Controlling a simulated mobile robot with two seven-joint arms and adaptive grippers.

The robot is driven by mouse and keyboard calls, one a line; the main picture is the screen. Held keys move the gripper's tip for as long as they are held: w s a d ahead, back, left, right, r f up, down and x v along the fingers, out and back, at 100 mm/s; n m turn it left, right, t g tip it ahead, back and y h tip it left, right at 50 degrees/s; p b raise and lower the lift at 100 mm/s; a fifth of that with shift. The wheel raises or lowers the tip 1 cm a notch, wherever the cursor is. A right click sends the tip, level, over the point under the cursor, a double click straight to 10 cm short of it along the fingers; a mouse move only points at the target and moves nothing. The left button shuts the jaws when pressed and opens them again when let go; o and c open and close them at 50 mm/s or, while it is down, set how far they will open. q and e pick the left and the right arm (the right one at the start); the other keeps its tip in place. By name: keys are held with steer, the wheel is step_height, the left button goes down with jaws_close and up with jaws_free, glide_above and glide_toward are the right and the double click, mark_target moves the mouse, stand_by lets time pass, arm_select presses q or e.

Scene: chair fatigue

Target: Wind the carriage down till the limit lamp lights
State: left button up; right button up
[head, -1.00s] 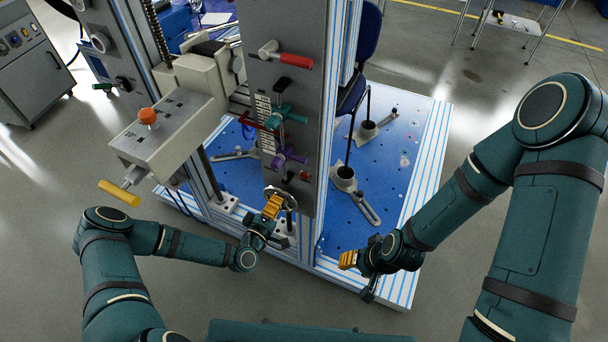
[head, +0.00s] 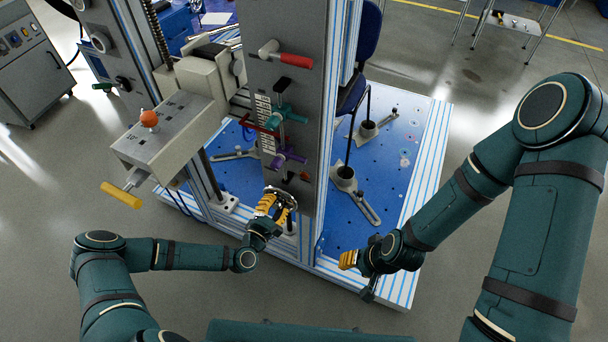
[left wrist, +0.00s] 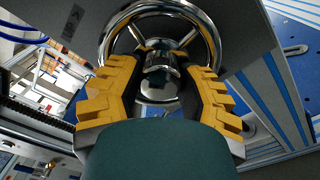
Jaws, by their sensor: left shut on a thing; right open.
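The carriage (head: 205,82) is a pale block on the tall grey frame, with a grey arm (head: 165,135) reaching out to the lower left. A chrome handwheel (head: 283,190) sits low on the grey front panel. My left gripper (head: 273,205) is at this wheel. In the left wrist view, the yellow fingers of my left gripper (left wrist: 165,68) lie either side of the hub of the chrome wheel (left wrist: 214,40) and are shut on it. My right gripper (head: 357,262) is open and empty, right of the frame. I cannot make out a lit limit lamp.
Above the wheel, the panel carries a red-handled lever (head: 294,61), a teal handle (head: 288,113) and a purple handle (head: 289,157). A yellow-ended crank (head: 121,194) sticks out at the left. The blue base plate (head: 385,165) has metal clamps on it.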

arm_select(q)
steer(key=shift+d+n, duration=0.4)
steer(key=shift+n, duration=0.5)
steer(key=shift+n, duration=1.2)
steer(key=n, duration=0.3)
steer(key=shift+d+n, duration=0.1)
steer(key=shift+n, duration=0.3)
steer(key=o, duration=1.1)
steer(key=shift+c, duration=0.2)
steer(key=o, duration=0.3)
steer(key=shift+w, duration=0.1)
steer(key=shift+o, duration=0.2)
steer(key=shift+a+f, duration=0.1)
steer(key=shift+a, duration=0.15)
